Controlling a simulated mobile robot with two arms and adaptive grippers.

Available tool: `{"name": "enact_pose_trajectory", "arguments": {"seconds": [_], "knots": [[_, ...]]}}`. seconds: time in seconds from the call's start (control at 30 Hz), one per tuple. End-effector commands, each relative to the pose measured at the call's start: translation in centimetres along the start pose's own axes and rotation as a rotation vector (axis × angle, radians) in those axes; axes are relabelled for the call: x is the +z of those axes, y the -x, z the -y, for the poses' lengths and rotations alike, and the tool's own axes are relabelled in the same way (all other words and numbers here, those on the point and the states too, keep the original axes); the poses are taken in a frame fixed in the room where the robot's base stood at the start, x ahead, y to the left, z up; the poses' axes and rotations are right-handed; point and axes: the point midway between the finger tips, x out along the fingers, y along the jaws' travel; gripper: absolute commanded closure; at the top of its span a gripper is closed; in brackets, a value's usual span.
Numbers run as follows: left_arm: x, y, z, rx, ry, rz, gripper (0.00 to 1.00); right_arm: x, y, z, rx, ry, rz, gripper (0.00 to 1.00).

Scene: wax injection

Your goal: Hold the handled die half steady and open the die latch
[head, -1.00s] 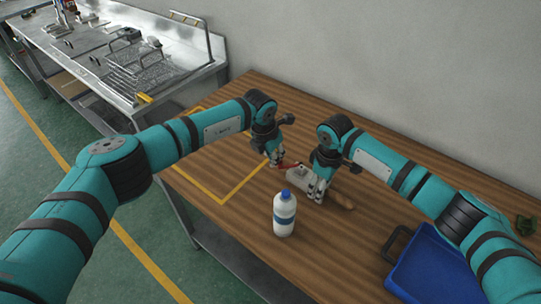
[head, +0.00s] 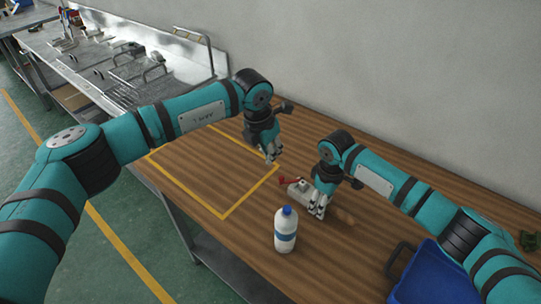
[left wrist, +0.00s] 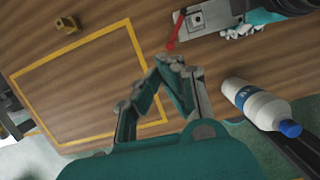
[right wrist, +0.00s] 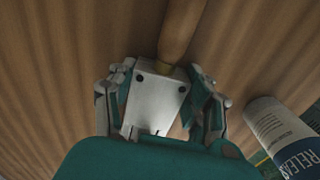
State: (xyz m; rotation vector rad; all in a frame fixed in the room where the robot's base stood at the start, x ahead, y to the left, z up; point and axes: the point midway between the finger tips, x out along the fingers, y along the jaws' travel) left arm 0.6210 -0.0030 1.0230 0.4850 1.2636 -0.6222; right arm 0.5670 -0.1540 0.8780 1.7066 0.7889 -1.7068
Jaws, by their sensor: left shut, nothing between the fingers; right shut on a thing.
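The metal die (head: 301,187) lies on the wooden table, with a light wooden handle (right wrist: 181,28) at one end. Its red latch (head: 284,181) sticks out from the opposite end; in the left wrist view the latch (left wrist: 175,34) stands out at an angle from the die body. My right gripper (head: 317,208) is shut on the die, one finger on each side, as the right wrist view shows (right wrist: 160,98). My left gripper (head: 271,158) is shut and empty, above the table beyond the latch and apart from it; its fingertips also show in the left wrist view (left wrist: 168,65).
A white bottle with a blue cap (head: 286,230) stands close in front of the die. A blue tray (head: 436,275) lies at the front right.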

Motion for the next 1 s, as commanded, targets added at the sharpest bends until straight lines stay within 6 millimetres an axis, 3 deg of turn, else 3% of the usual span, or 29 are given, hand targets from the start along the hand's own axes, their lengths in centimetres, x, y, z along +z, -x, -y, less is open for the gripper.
{"name": "enact_pose_trajectory", "arguments": {"seconds": [0.2,0.33,0.57,0.7,0.8,0.87,1.0], "knots": [[0.0,-0.1,0.1,-0.006,0.002,0.002,1.0,-0.1,0.1,0.0,0.001,0.0,-0.002,1.0],[-0.1,-1.3,1.6,-0.086,0.03,0.035,1.0,-0.1,0.1,-0.1,0.001,0.0,-0.002,1.0],[0.3,-4.5,7.5,-0.472,0.254,0.228,1.0,-0.1,0.1,-0.1,0.001,-0.001,-0.002,1.0],[0.5,-4.8,8.4,-0.703,0.491,0.387,1.0,0.0,0.1,-0.1,0.001,-0.001,-0.002,1.0],[-0.1,-5.1,8.2,-0.835,0.645,0.482,1.0,0.0,0.1,-0.1,0.001,-0.001,-0.002,1.0],[-1.0,-5.2,9.2,-0.912,0.687,0.518,1.0,0.0,0.1,-0.1,0.001,-0.001,-0.002,1.0],[-3.6,-5.7,10.1,-1.049,0.796,0.612,1.0,0.0,0.1,-0.1,0.001,0.0,-0.001,1.0]]}}
